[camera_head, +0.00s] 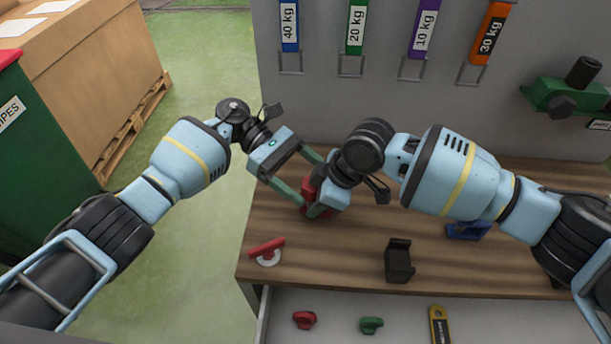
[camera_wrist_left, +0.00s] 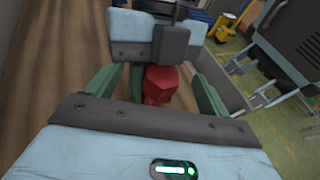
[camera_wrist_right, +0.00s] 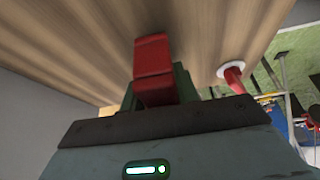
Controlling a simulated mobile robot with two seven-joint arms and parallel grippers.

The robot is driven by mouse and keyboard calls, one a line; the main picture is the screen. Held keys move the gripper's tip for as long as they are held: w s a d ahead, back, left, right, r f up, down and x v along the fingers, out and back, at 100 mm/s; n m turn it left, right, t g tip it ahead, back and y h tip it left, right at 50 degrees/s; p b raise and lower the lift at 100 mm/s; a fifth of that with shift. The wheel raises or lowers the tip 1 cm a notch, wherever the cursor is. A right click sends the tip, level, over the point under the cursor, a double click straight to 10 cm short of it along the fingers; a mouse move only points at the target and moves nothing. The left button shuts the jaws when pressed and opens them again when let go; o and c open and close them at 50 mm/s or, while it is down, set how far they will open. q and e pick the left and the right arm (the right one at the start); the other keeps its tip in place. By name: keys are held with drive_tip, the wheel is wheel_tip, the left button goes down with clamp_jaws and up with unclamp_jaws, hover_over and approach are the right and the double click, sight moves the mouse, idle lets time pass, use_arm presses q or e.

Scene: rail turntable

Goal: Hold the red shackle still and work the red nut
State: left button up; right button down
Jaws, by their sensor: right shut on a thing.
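The red shackle (camera_head: 308,190) stands near the left end of the wooden bench, mostly covered by my grippers. My right gripper (camera_head: 322,207) is shut on it from the right; in the right wrist view its red block (camera_wrist_right: 153,72) fills the space between the green fingers. My left gripper (camera_head: 305,180) comes in from the upper left with green fingers spread. In the left wrist view a red faceted piece (camera_wrist_left: 162,86) lies between these fingers, with gaps on both sides. I cannot tell clearly whether this piece is the red nut or part of the shackle.
A red handle with a white ring (camera_head: 267,250) lies at the bench's front left. A black block (camera_head: 399,261) and a blue part (camera_head: 467,230) are farther right. The open drawer holds a red knob (camera_head: 304,320) and green knob (camera_head: 371,325). Weight tags hang behind.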

use_arm(q)
drive_tip(key=shift+m+g+h, duration=0.3)
drive_tip(key=shift+m+h, duration=0.1)
drive_tip(key=shift+h, duration=0.2)
drive_tip(key=r, duration=0.2)
drive_tip(key=d+r, duration=0.1)
drive_tip(key=r, duration=0.1)
drive_tip(key=shift+w+d+r, duration=0.1)
drive_tip(key=shift+r, duration=0.2)
drive_tip(key=c, duration=0.5)
drive_tip(key=shift+a+f, duration=0.3)
drive_tip(key=shift+a, duration=0.05)
drive_tip(key=shift+c, duration=0.4)
drive_tip(key=s+a+f+n+t+h, duration=0.1)
drive_tip(key=a+f+n+t+h, duration=0.15)
drive_tip(key=a+n+t, duration=0.35)
drive_tip(key=n+t, duration=0.2)
drive_tip(key=t, duration=0.3)
approach(308, 178)
drive_tip(key=shift+s+a+r+y, duration=0.15)
drive_tip(key=shift+s+a, duration=0.15)
drive_tip(key=shift+a, duration=0.25)
drive_tip(key=shift+s+a+r+y, duration=0.1)
drive_tip(key=shift+s+a+r, duration=0.15)
drive_tip(key=shift+a, duration=0.35)
drive_tip(key=shift+s+a+r+y, duration=0.1)
drive_tip(key=shift+s+a, duration=0.25)
drive_tip(key=shift+a, duration=0.2)
